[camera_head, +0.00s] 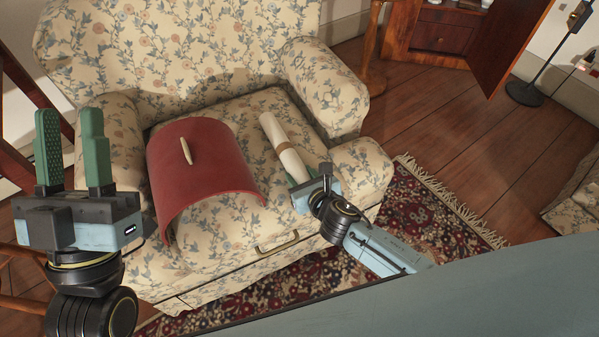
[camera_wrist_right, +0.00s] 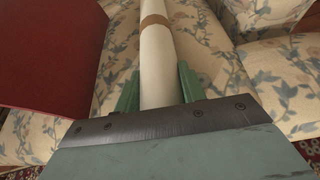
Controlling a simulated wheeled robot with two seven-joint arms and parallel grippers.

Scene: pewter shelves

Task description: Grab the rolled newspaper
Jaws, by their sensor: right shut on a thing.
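The rolled newspaper (camera_head: 285,147) is a pale white roll with a brown band, lying on the seat of the floral armchair (camera_head: 240,113). My right gripper (camera_head: 305,182) is at its near end. In the right wrist view the newspaper (camera_wrist_right: 158,62) runs between the two green fingers of the right gripper (camera_wrist_right: 158,88), which are shut on it. My left gripper (camera_head: 72,150) is raised at the left, its two green fingers upright with a gap between them and nothing held.
A curved red panel (camera_head: 205,165) with a pale handle stands on the seat left of the newspaper; it also shows in the right wrist view (camera_wrist_right: 50,50). A patterned rug (camera_head: 425,215) lies below the chair. A wooden cabinet (camera_head: 440,35) with an open door is at the back right.

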